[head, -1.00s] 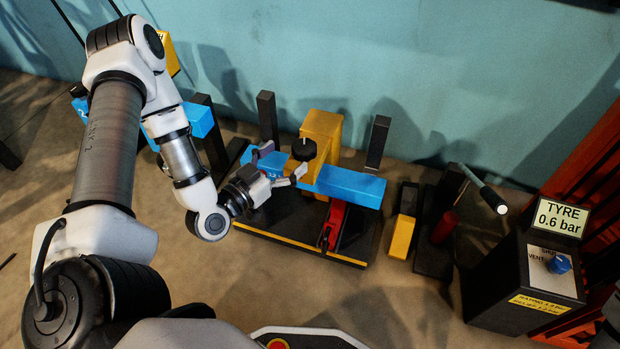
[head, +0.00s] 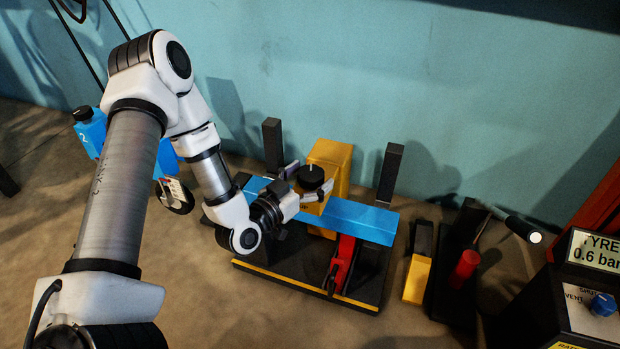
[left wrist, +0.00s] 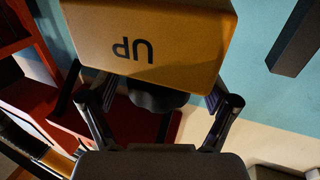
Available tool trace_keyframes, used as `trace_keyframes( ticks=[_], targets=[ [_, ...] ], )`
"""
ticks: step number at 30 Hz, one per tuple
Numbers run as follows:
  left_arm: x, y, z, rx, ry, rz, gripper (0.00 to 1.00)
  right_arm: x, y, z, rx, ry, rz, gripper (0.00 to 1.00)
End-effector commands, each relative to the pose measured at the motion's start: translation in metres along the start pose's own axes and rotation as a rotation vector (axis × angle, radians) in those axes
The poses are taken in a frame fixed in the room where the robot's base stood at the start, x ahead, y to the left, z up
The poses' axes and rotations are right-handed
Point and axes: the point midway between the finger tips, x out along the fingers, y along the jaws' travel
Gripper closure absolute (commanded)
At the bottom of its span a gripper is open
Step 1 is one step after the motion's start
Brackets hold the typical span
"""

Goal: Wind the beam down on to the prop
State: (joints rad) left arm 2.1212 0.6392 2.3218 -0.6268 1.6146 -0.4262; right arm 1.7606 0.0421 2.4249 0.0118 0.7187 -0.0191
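The blue beam (head: 365,222) lies across a black base with a yellow front edge. A yellow block (head: 332,156) stands at the beam's middle with a black knob (head: 310,177) on it. A red piece (head: 343,262), which looks like the prop, stands under the beam's right half; its contact with the beam is unclear. My left gripper (head: 303,181) is open, one finger on each side of the knob. The left wrist view shows the knob (left wrist: 158,99) between the spread fingers, below the yellow block's face (left wrist: 180,30) marked "UP". My right gripper is out of view.
Two dark posts (head: 390,172) rise behind the beam. To the right stand a yellow-and-black block (head: 417,278), a red cylinder (head: 465,268) and a tyre-pressure box (head: 590,305) with a blue knob. A blue unit (head: 90,130) stands at left. Floor in front is clear.

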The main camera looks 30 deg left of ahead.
Motion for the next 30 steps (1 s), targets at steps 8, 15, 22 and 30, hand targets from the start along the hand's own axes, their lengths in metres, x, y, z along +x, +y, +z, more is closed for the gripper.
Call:
trace_keyframes(
  ticks=[8, 15, 22, 30],
  targets=[
    [-0.0001, -0.0001, 0.0001, 0.001, 0.000, 0.000, 0.73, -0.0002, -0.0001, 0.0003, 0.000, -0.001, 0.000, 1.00],
    [0.0002, 0.0005, 0.0007, 0.003, 0.000, -0.019, 0.73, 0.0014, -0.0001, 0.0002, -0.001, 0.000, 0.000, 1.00],
    [0.0004, 0.0022, 0.0014, 0.005, 0.000, -0.106, 0.73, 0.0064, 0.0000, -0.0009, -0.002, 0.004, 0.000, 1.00],
    [0.0012, 0.0048, -0.0008, 0.008, 0.003, -0.309, 0.73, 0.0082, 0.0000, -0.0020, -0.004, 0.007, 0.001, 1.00]
  ],
)
